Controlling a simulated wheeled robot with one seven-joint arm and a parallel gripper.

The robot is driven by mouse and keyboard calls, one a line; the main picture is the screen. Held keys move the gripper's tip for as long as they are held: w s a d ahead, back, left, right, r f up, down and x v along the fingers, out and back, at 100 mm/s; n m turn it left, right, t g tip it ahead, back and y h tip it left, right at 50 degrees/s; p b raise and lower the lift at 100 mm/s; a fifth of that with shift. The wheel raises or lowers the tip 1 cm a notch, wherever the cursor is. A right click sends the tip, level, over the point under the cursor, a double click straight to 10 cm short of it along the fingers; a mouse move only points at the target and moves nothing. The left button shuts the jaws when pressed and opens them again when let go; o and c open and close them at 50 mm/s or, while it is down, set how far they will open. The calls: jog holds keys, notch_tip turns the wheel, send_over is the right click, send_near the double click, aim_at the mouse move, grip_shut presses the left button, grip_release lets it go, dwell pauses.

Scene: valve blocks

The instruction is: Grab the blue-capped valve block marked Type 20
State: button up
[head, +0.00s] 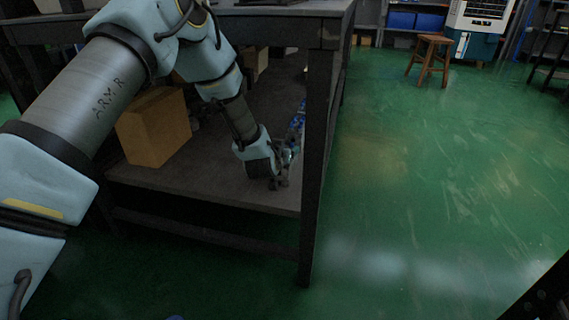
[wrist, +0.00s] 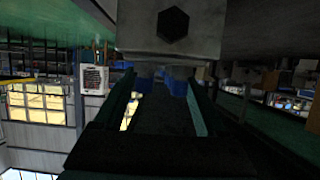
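My gripper (head: 278,178) is low over the lower shelf of a dark table, near its right front leg. In the wrist view my gripper (wrist: 160,85) shows two fingers apart, with a gap between them. A grey block with a dark hexagonal recess (wrist: 172,25) fills the top middle of that view, just past the fingertips. I cannot tell whether they touch. Blue patches (wrist: 178,82) show by the fingertips; they may be a cap or background crates. In the head view blue items (head: 297,120) stand behind the gripper, partly hidden by the table leg. No Type 20 marking is readable.
The table's front leg (head: 318,150) stands close to the right of my gripper. A cardboard box (head: 154,127) sits on the shelf (head: 215,187) to the left, beside my arm. The tabletop is overhead. The green floor (head: 430,190) on the right is clear up to a wooden stool (head: 430,58).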

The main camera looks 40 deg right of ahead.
grip_shut()
dwell(0.4)
jog(key=shift+r, duration=0.2)
